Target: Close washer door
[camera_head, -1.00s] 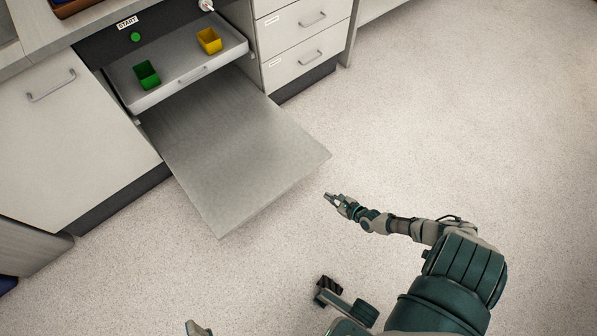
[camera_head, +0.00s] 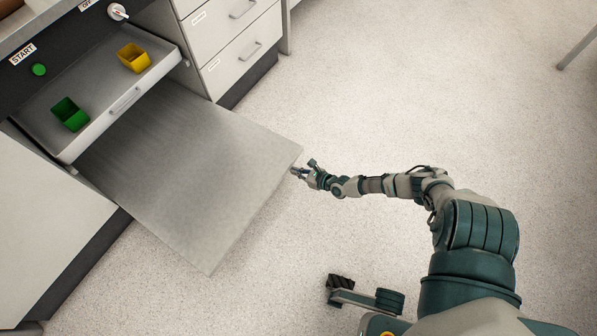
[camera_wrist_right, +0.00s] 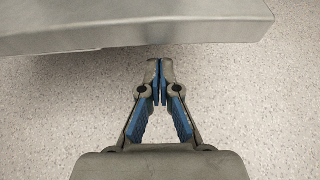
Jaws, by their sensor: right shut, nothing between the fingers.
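The washer door (camera_head: 195,175) is a grey metal panel folded down and open, lying about level in front of the washer. Its edge also crosses the top of the right wrist view (camera_wrist_right: 140,30). My right gripper (camera_head: 293,171) is at the door's outer right corner. In the right wrist view my right gripper (camera_wrist_right: 160,62) is shut and empty, its tips just short of the door's edge; I cannot tell whether they touch it. My left gripper is not in view.
A pulled-out rack (camera_head: 125,100) above the door holds a green bin (camera_head: 70,114) and a yellow bin (camera_head: 134,58). A green START button (camera_head: 38,70) and a white knob (camera_head: 118,11) are on the panel. Drawers (camera_head: 240,45) stand beside it.

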